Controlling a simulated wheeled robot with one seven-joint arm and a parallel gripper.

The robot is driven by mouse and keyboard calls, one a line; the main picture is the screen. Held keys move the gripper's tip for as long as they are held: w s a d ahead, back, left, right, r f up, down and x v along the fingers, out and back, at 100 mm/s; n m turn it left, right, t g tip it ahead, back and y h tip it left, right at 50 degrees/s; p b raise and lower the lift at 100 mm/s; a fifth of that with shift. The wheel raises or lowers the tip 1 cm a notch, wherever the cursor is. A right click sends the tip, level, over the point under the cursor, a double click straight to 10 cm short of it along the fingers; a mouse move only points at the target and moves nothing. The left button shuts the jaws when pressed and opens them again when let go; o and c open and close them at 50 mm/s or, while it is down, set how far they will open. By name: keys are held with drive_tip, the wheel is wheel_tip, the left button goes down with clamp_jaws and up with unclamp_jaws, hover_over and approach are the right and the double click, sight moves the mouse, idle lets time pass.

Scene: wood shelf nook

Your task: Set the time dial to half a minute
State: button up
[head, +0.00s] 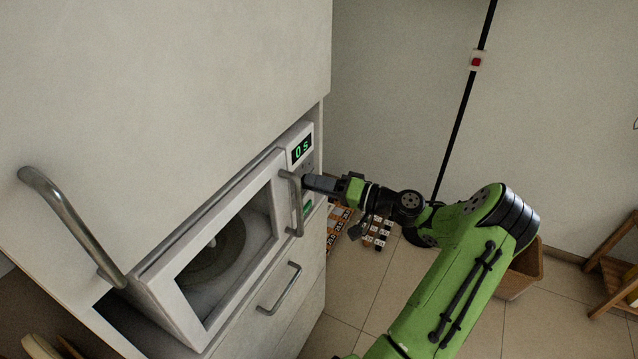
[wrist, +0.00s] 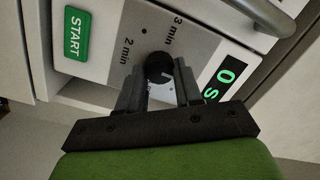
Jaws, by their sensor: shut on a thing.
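The time dial (wrist: 158,68) is a small black knob on the microwave's light control panel (wrist: 201,36). In the wrist view, "2 min" and "3 min" marks show beside it; its other marks are hidden behind my gripper. My gripper (wrist: 160,84) is shut on the dial, one finger on each side. In the head view, my gripper (head: 312,183) reaches the panel from the right and covers the dial. The green display (head: 301,149) reads "0 s", and it also shows in the wrist view (wrist: 223,80). The microwave (head: 165,285) has its door closed.
The green START button (wrist: 72,33) sits near the dial. The door handle (head: 293,205) stands out close beside my gripper. A drawer handle (head: 280,290) is below and a large cabinet handle (head: 70,225) at left. The tiled floor (head: 350,300) has free room.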

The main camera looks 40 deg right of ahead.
drive_tip(key=shift+m+p, duration=0.3)
drive_tip(key=shift+f+m+t+p, duration=0.15)
drive_tip(key=shift+m+t+p, duration=0.35)
drive_tip(key=shift+m+p, duration=3.4)
drive_tip(key=shift+m, duration=0.4)
drive_tip(key=o, duration=1)
drive_tip(key=shift+o, duration=0.2)
drive_tip(key=shift+s, duration=0.1)
drive_tip(key=v, duration=1.5)
drive_tip(key=shift+s, duration=0.3)
